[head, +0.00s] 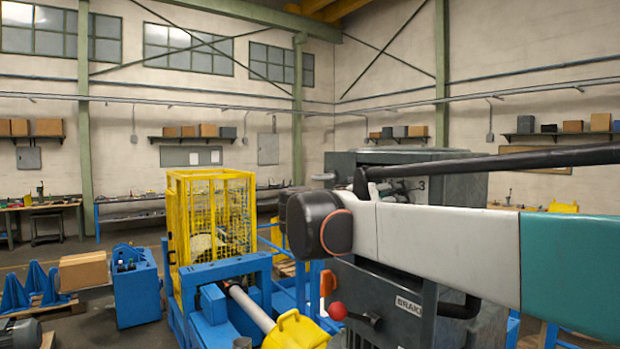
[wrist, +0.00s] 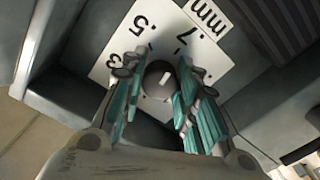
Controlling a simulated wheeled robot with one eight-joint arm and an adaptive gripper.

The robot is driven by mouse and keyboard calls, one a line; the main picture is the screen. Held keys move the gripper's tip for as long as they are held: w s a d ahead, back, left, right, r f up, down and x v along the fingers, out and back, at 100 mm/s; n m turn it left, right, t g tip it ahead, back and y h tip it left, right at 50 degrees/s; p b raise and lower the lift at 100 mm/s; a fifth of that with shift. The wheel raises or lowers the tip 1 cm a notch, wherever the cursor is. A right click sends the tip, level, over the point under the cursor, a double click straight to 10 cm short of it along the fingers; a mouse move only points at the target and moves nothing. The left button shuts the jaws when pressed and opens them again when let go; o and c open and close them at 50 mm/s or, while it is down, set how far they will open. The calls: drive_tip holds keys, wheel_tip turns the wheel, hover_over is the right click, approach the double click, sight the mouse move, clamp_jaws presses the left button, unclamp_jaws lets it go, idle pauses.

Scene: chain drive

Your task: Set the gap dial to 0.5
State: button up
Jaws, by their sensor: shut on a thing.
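The gap dial's white plate (wrist: 112,42) shows in the wrist view, with the marks 3, 5 and 7 and "mm". Its dark round knob (wrist: 152,76) carries a short white pointer line. The line slants up and right, nearer the 7 side than the 5; its exact reading is hard to tell. My gripper (wrist: 157,88) has its teal fingers on both sides of the knob, shut on it.
A grey machine (head: 385,308) marked "BRAKE" stands behind and below my arm. A lever with a red ball (head: 337,311) sticks out from its front. A yellow mesh cage (head: 213,225) and blue machine frame stand to the left.

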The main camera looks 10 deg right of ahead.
drive_tip(key=n+b, duration=0.1)
drive_tip(key=n, duration=0.8)
drive_tip(key=shift+s+a+r, duration=0.1)
drive_tip(key=shift+n, duration=0.4)
drive_tip(key=o, duration=1.1)
drive_tip(key=shift+c, duration=0.2)
drive_tip(key=shift+m, duration=0.3)
